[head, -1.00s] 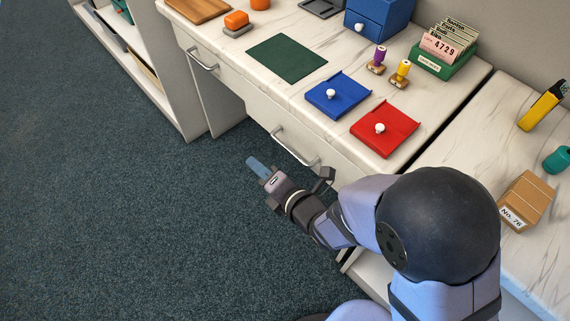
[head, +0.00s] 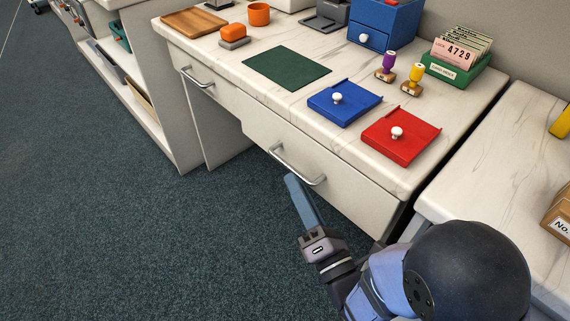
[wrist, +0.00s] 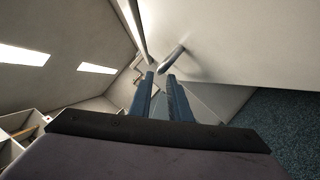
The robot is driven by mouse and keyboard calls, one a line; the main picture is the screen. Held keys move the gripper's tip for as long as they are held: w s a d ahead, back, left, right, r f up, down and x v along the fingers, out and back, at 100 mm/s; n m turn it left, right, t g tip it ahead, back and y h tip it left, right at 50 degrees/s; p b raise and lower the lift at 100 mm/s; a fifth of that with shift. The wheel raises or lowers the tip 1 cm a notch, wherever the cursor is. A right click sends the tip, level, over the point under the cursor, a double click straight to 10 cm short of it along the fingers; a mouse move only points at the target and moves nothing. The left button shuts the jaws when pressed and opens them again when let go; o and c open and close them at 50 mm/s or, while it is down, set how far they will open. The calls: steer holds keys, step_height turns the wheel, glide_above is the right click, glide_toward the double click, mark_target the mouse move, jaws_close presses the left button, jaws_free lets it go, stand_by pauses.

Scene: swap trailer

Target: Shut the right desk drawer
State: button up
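The right desk drawer (head: 330,180) has a pale front and a metal bar handle (head: 297,168). Its front seems to stand slightly proud of the desk, but how far is hard to tell. My gripper (head: 290,179) is in front of the drawer, with its blue fingers pointing up toward the handle. In the wrist view my gripper (wrist: 160,75) has its two fingers apart with nothing between them. The handle (wrist: 172,58) shows just beyond the fingertips there, beside the drawer's pale front (wrist: 230,45). Whether the fingertips touch anything cannot be told.
The left drawer (head: 205,85) looks closed. On the desktop lie a blue tray (head: 350,110), a red tray (head: 410,145) and a dark green mat (head: 287,68). A side counter (head: 480,180) stands at right. The carpet (head: 110,200) in front of the desk is clear.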

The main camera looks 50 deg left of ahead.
mark_target(285, 162)
steer(key=shift+p+x, duration=0.8)
steer(key=shift+x, duration=2.45)
jaws_close()
